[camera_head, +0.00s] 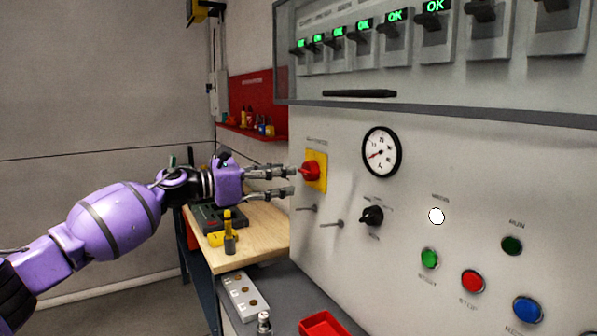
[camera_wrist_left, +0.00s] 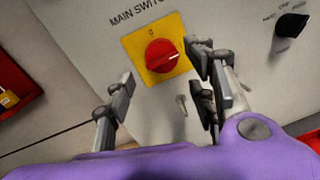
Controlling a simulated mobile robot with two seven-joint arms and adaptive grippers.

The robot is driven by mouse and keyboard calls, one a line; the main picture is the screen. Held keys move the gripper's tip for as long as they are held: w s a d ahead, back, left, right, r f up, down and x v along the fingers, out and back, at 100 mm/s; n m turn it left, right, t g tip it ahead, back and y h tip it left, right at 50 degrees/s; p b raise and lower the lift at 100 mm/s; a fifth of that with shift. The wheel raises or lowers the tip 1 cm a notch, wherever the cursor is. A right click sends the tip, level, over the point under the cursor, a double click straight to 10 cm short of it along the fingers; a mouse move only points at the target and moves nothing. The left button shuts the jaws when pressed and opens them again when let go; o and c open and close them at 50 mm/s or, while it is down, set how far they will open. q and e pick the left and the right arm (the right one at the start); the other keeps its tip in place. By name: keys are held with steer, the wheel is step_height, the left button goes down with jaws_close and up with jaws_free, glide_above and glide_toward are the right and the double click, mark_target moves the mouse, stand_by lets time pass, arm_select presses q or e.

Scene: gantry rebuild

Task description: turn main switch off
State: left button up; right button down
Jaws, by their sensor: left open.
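The main switch (camera_head: 311,171) is a red rotary knob on a yellow plate (camera_head: 322,168), on the left part of the grey panel. In the left wrist view the knob (camera_wrist_left: 161,56) sits below the words "MAIN SWITCH", and its white mark points right, away from the "0" at the top of the plate. My left gripper (camera_head: 292,181) is open just left of the knob in the head view. In the left wrist view its fingers (camera_wrist_left: 160,92) are spread either side of and below the knob, with nothing between them. My right gripper is not in view.
The panel carries a round gauge (camera_head: 381,152), a black selector (camera_head: 371,215), and green (camera_head: 429,258), red (camera_head: 472,281) and blue (camera_head: 528,309) buttons. Two small pegs stick out below the main switch. A wooden bench (camera_head: 262,240) with tools and a red tray (camera_head: 324,325) lie below.

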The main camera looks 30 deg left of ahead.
mark_target(301, 172)
arm_select(q)
steer(key=x, duration=0.4)
steer(key=shift+a+r+p, duration=0.1)
steer(key=shift+r+p, duration=0.1)
steer(key=shift+p, duration=0.15)
steer(key=shift+w+d, duration=0.25)
steer(key=shift+w+d+f, duration=0.15)
steer(key=shift+w+d, duration=0.05)
steer(key=shift+w, duration=0.2)
steer(key=shift+f, duration=0.1)
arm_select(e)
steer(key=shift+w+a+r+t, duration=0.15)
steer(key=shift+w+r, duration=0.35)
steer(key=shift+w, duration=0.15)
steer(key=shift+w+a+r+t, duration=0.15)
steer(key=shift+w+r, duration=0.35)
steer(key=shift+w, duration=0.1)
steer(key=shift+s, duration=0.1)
arm_select(q)
steer(key=c, duration=1.1)
